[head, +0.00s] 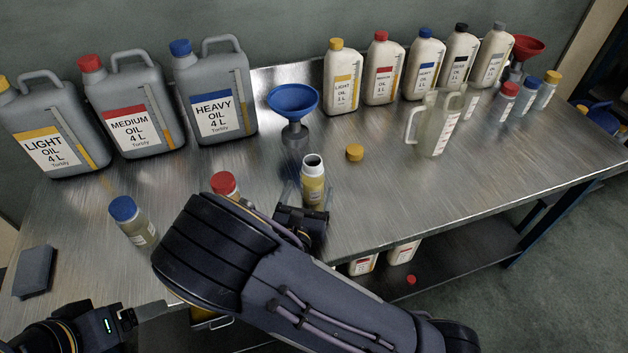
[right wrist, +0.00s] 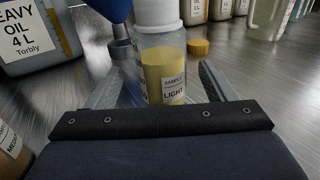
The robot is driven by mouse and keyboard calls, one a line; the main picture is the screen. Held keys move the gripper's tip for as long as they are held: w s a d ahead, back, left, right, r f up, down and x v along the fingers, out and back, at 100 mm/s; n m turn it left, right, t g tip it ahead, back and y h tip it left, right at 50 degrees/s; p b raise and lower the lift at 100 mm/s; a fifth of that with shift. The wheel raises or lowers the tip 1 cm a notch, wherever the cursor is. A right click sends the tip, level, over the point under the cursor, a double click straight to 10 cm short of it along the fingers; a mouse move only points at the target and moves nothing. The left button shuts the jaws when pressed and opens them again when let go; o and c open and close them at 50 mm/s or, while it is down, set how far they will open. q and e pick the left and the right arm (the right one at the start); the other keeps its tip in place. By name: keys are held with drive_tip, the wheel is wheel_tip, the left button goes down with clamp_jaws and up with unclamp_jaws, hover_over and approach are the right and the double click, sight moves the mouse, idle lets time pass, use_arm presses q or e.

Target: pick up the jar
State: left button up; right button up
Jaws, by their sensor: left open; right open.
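The open jar (head: 313,182) stands upright on the metal table, with a white neck, yellow oil inside and no cap on. In the right wrist view the jar (right wrist: 163,72) shows a label reading "SAMPLE LIGHT" and stands between my right gripper's two fingers. My right gripper (head: 303,200) is open around the jar; whether a finger touches it I cannot tell. A yellow cap (head: 355,152) lies on the table behind and right of the jar. My left gripper (head: 158,309) is open at the table's front left edge, away from the jar.
A blue funnel (head: 292,101) on a stand is close behind the jar. A red-capped jar (head: 224,184) and a blue-capped jar (head: 127,216) are to the left. Large grey canisters (head: 213,98) and white bottles line the back. A clear jug (head: 438,125) stands right; the right front table is clear.

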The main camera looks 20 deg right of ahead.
drive_tip(key=x, duration=0.5)
drive_tip(key=shift+w+d+p, duration=0.3)
drive_tip(key=shift+p, duration=0.1)
drive_tip(key=c, duration=1.2)
